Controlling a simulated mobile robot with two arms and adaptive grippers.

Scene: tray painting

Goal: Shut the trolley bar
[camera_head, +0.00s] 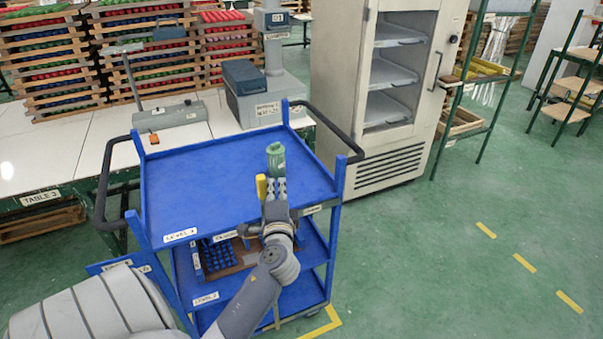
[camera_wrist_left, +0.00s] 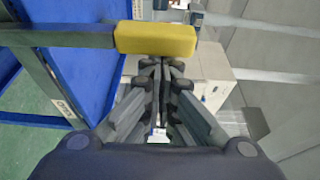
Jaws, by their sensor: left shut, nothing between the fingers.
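The blue trolley (camera_head: 215,185) stands in the middle of the head view, with dark handles on its left and right sides. A grey bar (camera_wrist_left: 60,38) with a yellow end (camera_wrist_left: 155,38) crosses the top of the left wrist view. The yellow end also shows in the head view (camera_head: 261,187), just left of my gripper; the rest of the bar is hard to make out there. My left gripper (camera_head: 276,185) is shut and empty at the trolley's front side. In the left wrist view its fingertips (camera_wrist_left: 162,65) are close to the yellow end; I cannot tell whether they touch it.
A small green thing (camera_head: 276,158) shows beyond the gripper. A white table (camera_head: 95,150) stands behind at left and a pale cabinet (camera_head: 385,140) behind at right. Green floor (camera_head: 450,255) is clear at right.

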